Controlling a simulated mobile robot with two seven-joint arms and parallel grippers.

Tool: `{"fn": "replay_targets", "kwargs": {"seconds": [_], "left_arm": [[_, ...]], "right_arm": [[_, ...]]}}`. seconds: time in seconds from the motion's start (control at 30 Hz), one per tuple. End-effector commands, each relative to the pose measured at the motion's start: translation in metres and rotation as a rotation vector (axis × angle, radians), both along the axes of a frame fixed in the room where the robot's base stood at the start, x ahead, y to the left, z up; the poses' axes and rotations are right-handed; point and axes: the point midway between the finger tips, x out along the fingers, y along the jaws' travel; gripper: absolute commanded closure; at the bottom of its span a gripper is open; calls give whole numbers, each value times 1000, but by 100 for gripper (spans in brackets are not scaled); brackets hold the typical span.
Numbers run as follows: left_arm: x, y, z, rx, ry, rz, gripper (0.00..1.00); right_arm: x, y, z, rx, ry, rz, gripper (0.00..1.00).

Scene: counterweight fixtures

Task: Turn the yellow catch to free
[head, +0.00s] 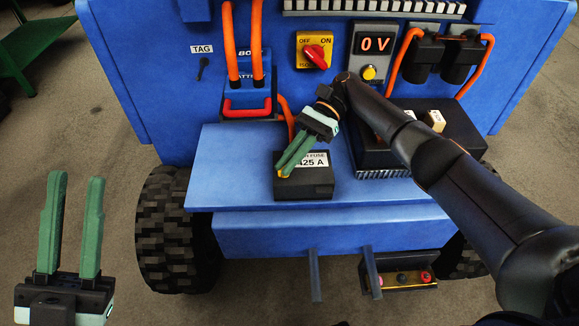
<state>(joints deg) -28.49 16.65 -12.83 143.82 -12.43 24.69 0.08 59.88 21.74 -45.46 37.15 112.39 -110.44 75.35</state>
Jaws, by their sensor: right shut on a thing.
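The black fuse box (303,189) with a white "425 A" label sits on the blue ledge. A small piece of the yellow catch (283,176) shows at its upper left, at my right gripper's fingertips. My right gripper (282,171) reaches down from the upper right and is shut on the yellow catch; the green fingers hide most of it, and I cannot tell which way it points. My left gripper (76,176) is open and empty at the far left, pointing up, apart from the vehicle.
A red switch (315,54) on a yellow plate, a "0 V" display (375,44) and orange cables (229,40) are on the blue panel behind. A black finned unit (455,130) stands right of the fuse box. The ledge's left part is clear.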

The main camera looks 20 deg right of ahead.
Motion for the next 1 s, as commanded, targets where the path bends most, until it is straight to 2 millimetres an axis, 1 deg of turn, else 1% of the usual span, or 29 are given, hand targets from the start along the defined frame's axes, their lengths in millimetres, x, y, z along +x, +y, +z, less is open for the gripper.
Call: {"fn": "replay_targets", "kwargs": {"seconds": [0.03, 0.3, 0.57, 0.97, 1.0], "left_arm": [[0, 0, -7, -3, 2, -5, 71], [1, -1, -19, -19, 15, -19, 71], [1, -2, -23, -23, 24, -25, 71], [1, -2, -24, -20, 24, -28, 71], [1, -2, -23, -20, 24, -28, 71]], "right_arm": [[1, -1, -4, -6, 0, 17, 100], [1, 0, -2, -6, 0, 85, 100], [1, 0, -1, -4, 1, 110, 100], [1, 0, -1, -4, 1, 112, 100], [1, 0, -1, -4, 1, 112, 86]]}}
